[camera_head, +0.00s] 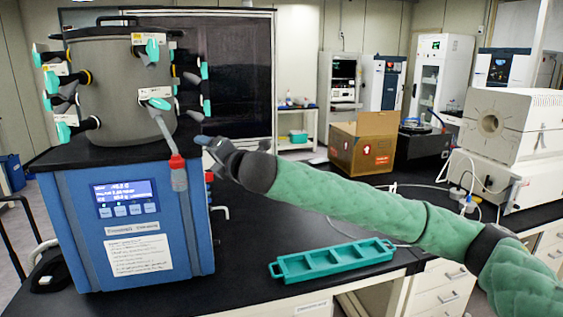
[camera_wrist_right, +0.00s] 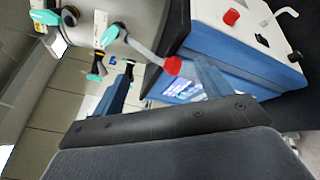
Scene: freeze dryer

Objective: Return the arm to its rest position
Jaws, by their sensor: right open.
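My right arm in its green sleeve reaches in from the right in the head view. My right gripper (camera_head: 208,143) is at the right side of the freeze dryer. In the right wrist view the gripper (camera_wrist_right: 164,63) has its two blue fingers spread wide, with nothing held. A clear vessel with a red cap (camera_head: 178,171) hangs from a port tube on the dryer's drum. Its red cap (camera_wrist_right: 172,66) shows between the fingers in the wrist view, apparently beyond them. My left gripper is in neither view.
The blue freeze dryer (camera_head: 128,234) with its grey drum (camera_head: 120,90) and teal-handled valves stands close on the left. An empty teal tray (camera_head: 333,262) lies on the black bench. A cardboard box (camera_head: 362,143) and a white furnace (camera_head: 515,125) stand farther right.

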